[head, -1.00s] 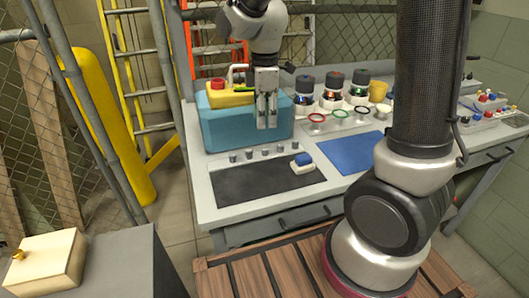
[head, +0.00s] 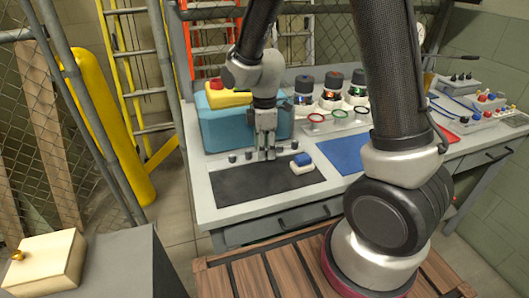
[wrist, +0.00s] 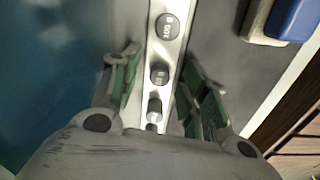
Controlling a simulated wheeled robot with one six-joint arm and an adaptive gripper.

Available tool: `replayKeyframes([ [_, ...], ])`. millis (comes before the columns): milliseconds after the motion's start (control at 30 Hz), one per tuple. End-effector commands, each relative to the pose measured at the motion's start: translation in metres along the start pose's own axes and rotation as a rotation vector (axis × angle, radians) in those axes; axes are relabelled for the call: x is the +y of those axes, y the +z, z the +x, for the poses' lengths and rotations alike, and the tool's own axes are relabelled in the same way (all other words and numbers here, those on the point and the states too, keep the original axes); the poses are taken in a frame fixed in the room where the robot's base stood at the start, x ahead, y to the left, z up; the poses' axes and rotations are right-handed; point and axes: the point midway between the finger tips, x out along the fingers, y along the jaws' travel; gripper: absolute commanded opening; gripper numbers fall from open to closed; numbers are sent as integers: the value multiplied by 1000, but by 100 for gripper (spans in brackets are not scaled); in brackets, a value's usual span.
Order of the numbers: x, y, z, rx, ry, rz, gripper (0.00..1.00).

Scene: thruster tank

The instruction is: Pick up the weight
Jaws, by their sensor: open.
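Several small grey cylindrical weights (head: 233,158) stand in a row on a pale strip between the blue tank and the dark mat. In the wrist view the strip runs up the picture, with one labelled weight (wrist: 168,26) at the top, another (wrist: 160,73) in the middle and a smaller one (wrist: 154,112) below it. My gripper (head: 265,156) points down over the row, in front of the tank. It is open and empty. In the wrist view its green-padded fingers (wrist: 162,88) lie on either side of the strip and the middle weight. Whether they touch it, I cannot tell.
The blue tank (head: 225,133) stands close behind the row. A blue and white block (head: 302,163) lies on the dark mat (head: 250,184) at right. Ring holders (head: 340,119) and a blue mat (head: 352,152) are further right.

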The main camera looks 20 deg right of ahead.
Motion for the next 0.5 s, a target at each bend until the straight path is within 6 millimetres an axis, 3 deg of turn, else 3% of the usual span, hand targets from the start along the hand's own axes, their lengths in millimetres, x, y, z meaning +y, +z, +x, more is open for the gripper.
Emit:
replayKeyframes([
  [33,0,0,0,0,0,0,43],
  [267,0,0,0,0,0,0,1],
  [500,0,0,0,0,0,0,0],
])
